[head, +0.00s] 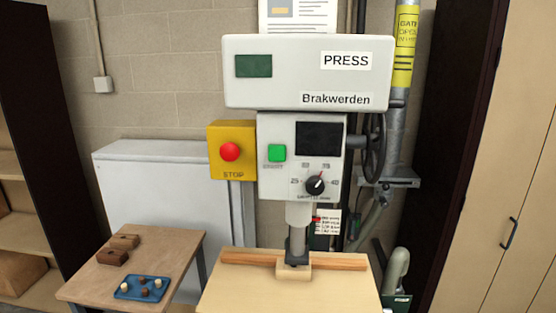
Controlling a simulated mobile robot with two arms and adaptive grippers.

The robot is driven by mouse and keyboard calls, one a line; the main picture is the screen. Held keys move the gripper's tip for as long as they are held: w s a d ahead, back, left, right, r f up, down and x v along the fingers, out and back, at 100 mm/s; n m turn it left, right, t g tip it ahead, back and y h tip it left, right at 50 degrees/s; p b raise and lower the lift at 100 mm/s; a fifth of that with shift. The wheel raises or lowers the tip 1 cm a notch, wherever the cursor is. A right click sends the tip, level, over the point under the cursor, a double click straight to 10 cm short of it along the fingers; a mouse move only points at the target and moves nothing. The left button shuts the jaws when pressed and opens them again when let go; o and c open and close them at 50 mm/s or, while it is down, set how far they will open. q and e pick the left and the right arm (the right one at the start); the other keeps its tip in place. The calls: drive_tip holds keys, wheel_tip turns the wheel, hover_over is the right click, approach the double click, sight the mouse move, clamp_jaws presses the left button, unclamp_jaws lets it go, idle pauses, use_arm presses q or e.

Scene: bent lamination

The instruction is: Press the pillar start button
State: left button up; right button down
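The press (308,72) stands in the middle of the head view, with a white head marked PRESS and Brakwerden. Below it is a control panel (290,180) with a green start button (277,153) at its left, its label small and blurred. A dark display (319,139) and a black dial (315,183) are on the same panel. A yellow box with a red STOP button (230,152) is fixed left of the panel. The press ram (298,240) is down over a wooden block on the press table. Neither of my grippers is in view.
A small wooden table (170,245) at the lower left holds brown blocks (118,248) and a blue tray (142,288) with small pieces. The press table (290,298) juts forward below the ram. A handwheel (373,148) sits right of the panel. The space before the panel looks clear.

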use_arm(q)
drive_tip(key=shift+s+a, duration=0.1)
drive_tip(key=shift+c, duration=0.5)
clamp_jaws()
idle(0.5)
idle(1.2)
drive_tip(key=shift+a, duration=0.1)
